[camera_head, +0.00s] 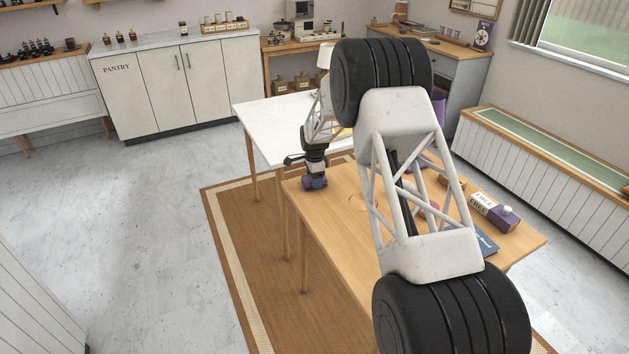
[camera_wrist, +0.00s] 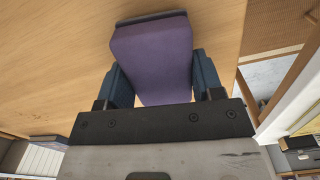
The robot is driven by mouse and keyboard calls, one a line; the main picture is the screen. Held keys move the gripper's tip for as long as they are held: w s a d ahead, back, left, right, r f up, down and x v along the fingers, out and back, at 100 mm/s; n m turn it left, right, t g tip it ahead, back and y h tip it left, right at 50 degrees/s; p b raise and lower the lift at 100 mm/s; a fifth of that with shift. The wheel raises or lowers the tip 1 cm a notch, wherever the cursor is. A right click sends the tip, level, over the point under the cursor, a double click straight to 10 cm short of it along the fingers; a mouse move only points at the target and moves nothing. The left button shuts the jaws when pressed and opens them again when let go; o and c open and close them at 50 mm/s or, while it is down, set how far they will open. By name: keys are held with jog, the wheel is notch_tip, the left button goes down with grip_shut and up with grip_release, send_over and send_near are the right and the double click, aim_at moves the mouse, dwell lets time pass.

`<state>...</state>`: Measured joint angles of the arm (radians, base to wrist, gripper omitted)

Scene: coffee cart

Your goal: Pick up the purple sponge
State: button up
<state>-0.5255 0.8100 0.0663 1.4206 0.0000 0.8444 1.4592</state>
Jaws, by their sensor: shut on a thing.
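The purple sponge (camera_wrist: 152,50) fills the upper middle of the wrist view, with a dark grey edge at its far end. My gripper (camera_wrist: 162,82) has its two blue fingers on either side of the sponge and is shut on it. In the head view, the sponge (camera_head: 315,184) shows small beneath my gripper (camera_head: 312,173), at the far left corner of the wooden table (camera_head: 335,200). My gripper points downward there. I cannot tell whether the sponge touches the tabletop.
My own arm hides much of the table in the head view. A purple-and-white box (camera_head: 492,211) and a blue book (camera_head: 486,243) lie toward the table's right side. A white table (camera_head: 265,120) stands just behind. The floor to the left is clear.

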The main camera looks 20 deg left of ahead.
jog(key=shift+r, duration=1.4)
jog(key=s+d, duration=0.2)
jog(key=s, duration=0.1)
jog(key=s+d, duration=0.2)
jog(key=s, duration=0.2)
jog(key=s+d+r, duration=0.1)
jog(key=s+d, duration=0.1)
jog(key=s, duration=0.2)
jog(key=shift+s+d+r, duration=0.1)
jog(key=shift+s+d, duration=0.15)
jog(key=shift+s+d+r, duration=0.1)
jog(key=shift+s+d, duration=0.25)
jog(key=shift+s, duration=0.25)
jog(key=shift+s+d, duration=0.35)
jog(key=shift+s, duration=0.25)
jog(key=o, duration=0.3)
jog(key=shift+c, duration=1.2)
jog(key=w+d+r+m, duration=0.1)
jog(key=w+d+m, duration=0.3)
jog(key=d, duration=0.4)
jog(key=w+d+r+m, duration=0.2)
jog(key=w+d+m, duration=0.2)
jog(key=d, duration=0.4)
jog(key=shift+d+m, duration=0.35)
jog(key=shift+m, duration=0.25)
